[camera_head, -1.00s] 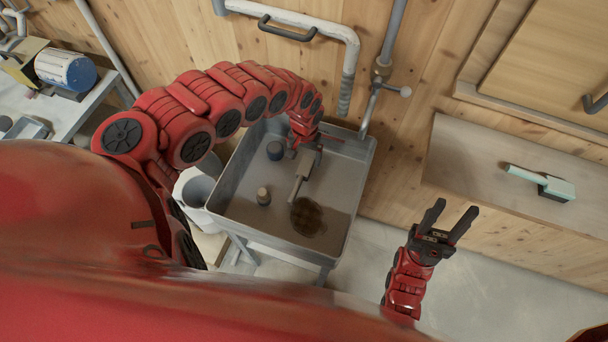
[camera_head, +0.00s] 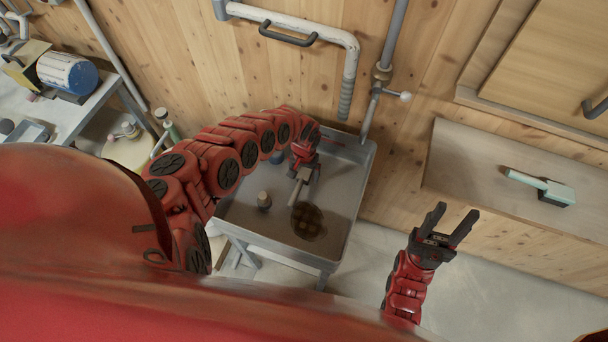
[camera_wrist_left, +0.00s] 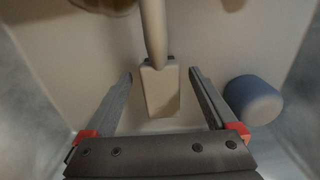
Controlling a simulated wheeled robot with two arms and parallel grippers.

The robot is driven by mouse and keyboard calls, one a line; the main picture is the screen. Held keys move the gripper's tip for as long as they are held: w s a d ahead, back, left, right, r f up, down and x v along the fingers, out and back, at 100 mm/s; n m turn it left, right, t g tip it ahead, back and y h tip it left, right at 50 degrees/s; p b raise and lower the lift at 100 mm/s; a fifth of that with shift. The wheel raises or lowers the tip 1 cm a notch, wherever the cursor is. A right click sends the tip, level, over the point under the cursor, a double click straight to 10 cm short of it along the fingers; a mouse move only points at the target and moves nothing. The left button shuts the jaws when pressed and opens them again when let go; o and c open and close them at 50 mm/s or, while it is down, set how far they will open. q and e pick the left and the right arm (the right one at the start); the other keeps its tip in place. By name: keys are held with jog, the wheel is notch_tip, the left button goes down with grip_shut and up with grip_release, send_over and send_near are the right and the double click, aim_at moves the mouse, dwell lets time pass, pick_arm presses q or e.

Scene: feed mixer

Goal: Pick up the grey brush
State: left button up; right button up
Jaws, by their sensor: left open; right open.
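The grey brush (camera_head: 296,193) lies in the grey sink tray (camera_head: 272,256), its handle pointing toward the drain and its head partly hidden by my left gripper (camera_head: 303,172). In the left wrist view, the brush head (camera_wrist_left: 160,92) sits between the two open fingers of my left gripper (camera_wrist_left: 161,75), with the handle running away at the top. Gaps show on both sides of the head, so the fingers appear apart from it. My right gripper (camera_head: 456,212) is open and empty, to the right of the tray.
A blue round object (camera_wrist_left: 253,100) stands right beside one finger in the wrist view. A pale green brush (camera_head: 542,186) lies on the wooden ledge (camera_head: 470,165) at right.

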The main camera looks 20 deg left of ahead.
pick_arm(q)
jog(key=shift+f, duration=0.1)
grip_shut()
dwell(0.4)
notch_tip(320, 180, up, 9)
jog(key=shift+a+f, duration=0.15)
jog(key=shift+f, duration=0.05)
jog(key=shift+r, duration=0.7)
jog(key=c, duration=0.7)
grip_release()
grip_shut()
